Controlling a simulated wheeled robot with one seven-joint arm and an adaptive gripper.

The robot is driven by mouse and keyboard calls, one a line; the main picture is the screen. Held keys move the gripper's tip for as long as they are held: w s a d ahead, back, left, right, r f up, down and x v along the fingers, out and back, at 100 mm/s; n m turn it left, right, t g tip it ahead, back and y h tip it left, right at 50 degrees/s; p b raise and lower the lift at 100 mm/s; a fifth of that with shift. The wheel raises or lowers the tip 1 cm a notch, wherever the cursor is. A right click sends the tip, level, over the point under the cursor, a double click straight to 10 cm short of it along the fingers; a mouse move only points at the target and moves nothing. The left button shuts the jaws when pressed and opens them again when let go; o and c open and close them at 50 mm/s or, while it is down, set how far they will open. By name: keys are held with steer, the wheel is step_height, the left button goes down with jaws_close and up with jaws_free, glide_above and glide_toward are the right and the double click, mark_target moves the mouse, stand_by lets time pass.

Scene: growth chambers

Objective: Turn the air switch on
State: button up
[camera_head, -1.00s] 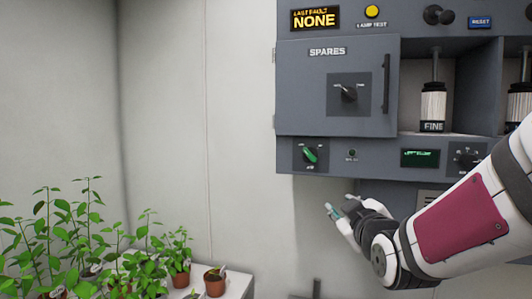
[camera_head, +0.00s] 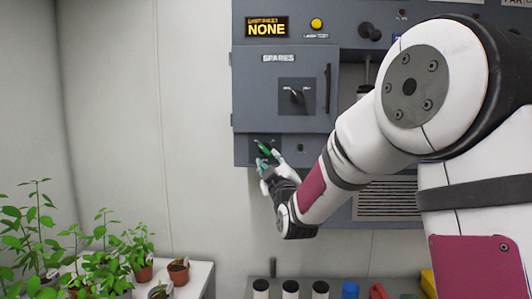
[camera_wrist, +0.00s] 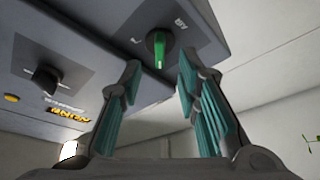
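A green rotary knob (camera_head: 263,148) sits at the lower left of the grey wall panel, under the SPARES door; it is likely the air switch, but its labels are too small to read. Its handle is tilted in the head view. In the wrist view the green knob (camera_wrist: 159,50) shows ahead, between and beyond my fingertips. My gripper (camera_head: 270,162) is just below and in front of the knob. In the wrist view my gripper (camera_wrist: 160,76) is open, with a finger on either side and nothing held. I cannot tell whether a fingertip touches the knob.
A black knob (camera_head: 297,96) is on the SPARES door (camera_head: 257,85) above; a small indicator (camera_head: 300,147) is right of the green knob. Potted plants (camera_head: 110,255) stand on a white bench at lower left. Several jars (camera_head: 290,289) stand below. The wall left of the panel is clear.

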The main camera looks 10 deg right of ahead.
mark_target(265, 152)
steer(key=shift+x, duration=2.7)
jaws_close()
